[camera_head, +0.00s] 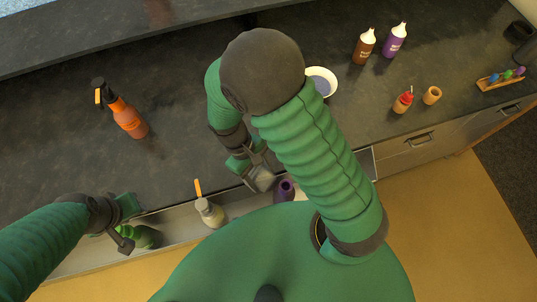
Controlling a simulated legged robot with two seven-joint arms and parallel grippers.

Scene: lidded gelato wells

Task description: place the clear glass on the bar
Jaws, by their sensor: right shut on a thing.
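My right gripper (260,178) hangs below its bent arm, over the counter's front edge by the open drawer. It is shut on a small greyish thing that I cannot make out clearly. I cannot pick out a clear glass for certain. My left gripper (124,232) is low at the left, close beside a green bottle (147,237) in the drawer; its jaw opening is not clear. A raised dark ledge (130,35), which may be the bar, runs along the back of the dark counter (60,150).
The open drawer (178,225) also holds a pale bottle (210,212) and a purple bottle (285,190). An orange spray bottle (128,118) stands on the counter. A white bowl (331,76), brown bottle (364,47), purple-labelled bottle (395,41) and red-topped bottle (403,102) stand to the right.

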